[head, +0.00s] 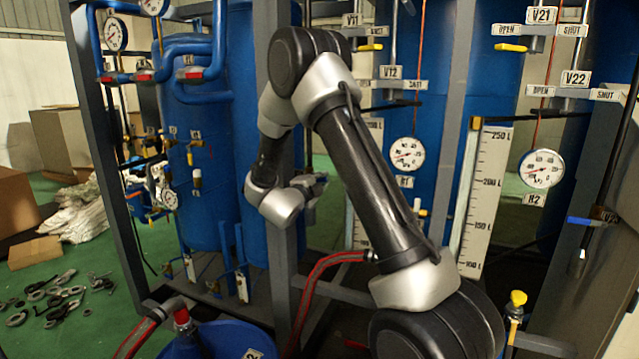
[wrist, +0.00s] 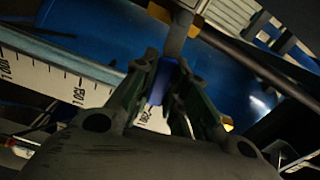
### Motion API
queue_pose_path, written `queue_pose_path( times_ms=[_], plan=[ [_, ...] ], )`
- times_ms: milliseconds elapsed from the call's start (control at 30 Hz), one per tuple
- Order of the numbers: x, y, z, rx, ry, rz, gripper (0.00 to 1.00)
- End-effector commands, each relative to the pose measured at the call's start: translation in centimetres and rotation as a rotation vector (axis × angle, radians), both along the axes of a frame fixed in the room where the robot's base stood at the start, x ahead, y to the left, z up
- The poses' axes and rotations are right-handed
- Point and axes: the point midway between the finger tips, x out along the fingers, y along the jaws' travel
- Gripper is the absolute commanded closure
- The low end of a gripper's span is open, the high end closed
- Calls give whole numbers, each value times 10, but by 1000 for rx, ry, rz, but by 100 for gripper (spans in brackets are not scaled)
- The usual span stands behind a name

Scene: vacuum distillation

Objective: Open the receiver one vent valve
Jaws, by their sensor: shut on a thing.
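My gripper (wrist: 168,68) fills the lower middle of the wrist view. Its two fingers are closed around a small blue valve handle (wrist: 157,86), which sits below a grey stem with yellow parts beside it. In the head view my gripper (head: 312,185) is small, behind my arm at the frame upright; the handle between its fingers cannot be made out there. No label shows beside the held handle, so I cannot read which valve it is. A white level scale (wrist: 70,80) and a blue tank (wrist: 215,75) lie behind the fingers.
Plates V11 (head: 351,20) and V12 (head: 389,72) mark valves near my arm. V21 (head: 541,15) and V22 (head: 575,78) are farther right. A blue handle (head: 584,221) is by V23. Gauges, grey uprights and red hoses (head: 318,272) crowd the space. Boxes and loose parts lie on the left floor.

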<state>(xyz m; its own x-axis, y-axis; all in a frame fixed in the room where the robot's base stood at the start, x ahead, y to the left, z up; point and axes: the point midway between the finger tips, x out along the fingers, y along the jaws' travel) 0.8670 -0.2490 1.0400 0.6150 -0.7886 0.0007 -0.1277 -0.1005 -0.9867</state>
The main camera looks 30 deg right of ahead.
Motion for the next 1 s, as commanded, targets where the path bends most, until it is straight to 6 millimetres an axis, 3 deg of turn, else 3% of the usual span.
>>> queue_pose_path(
  times_ms=[1000],
  plan=[
    [25, 21, 43, -580, 747, 2, 100]
  ],
)
